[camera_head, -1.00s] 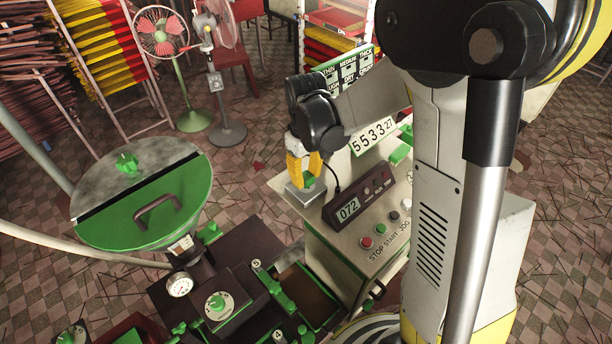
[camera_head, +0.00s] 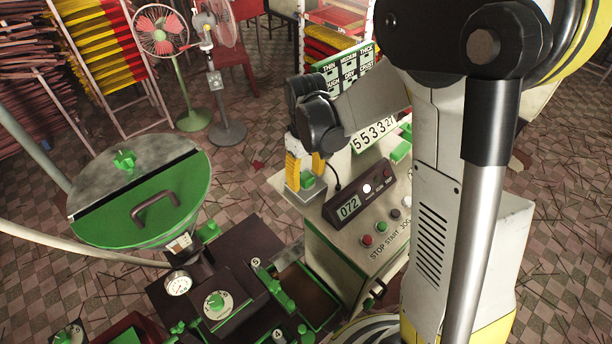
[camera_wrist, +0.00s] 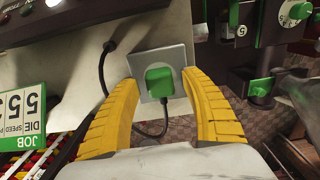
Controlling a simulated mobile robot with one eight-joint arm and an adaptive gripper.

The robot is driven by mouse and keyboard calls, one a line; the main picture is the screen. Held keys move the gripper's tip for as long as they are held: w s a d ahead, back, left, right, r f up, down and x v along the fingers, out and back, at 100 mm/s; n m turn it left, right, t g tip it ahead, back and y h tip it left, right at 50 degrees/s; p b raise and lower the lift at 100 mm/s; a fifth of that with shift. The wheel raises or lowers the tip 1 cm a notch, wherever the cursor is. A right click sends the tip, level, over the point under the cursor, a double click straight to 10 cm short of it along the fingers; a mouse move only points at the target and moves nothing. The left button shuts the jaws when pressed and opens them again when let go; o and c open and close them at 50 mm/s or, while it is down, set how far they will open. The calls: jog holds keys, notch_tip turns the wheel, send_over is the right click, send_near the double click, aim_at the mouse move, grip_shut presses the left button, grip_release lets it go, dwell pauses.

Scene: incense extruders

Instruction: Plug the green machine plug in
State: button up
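The green plug (camera_head: 307,181) sits against the grey socket plate (camera_head: 313,193) on the machine's top corner, and its face looks flush. The plug (camera_wrist: 160,82) also shows on the square socket plate (camera_wrist: 168,57) in the wrist view, with a black cord (camera_wrist: 163,125) looping from it. My gripper (camera_head: 305,168) is open, its yellow fingers on either side of the plug with gaps between. In the wrist view my gripper (camera_wrist: 161,85) straddles the plug without visible contact. The prongs are hidden.
The control box (camera_head: 360,195) reading 072 stands right of the socket, with a bright white spot on it. Stop, start and jog buttons (camera_head: 382,228) are below. A sign with numbers (camera_head: 374,136) is behind. A green-lidded hopper (camera_head: 150,200) stands to the left.

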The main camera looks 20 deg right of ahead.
notch_tip(320, 180, up, 12)
dwell(0.7)
dwell(0.4)
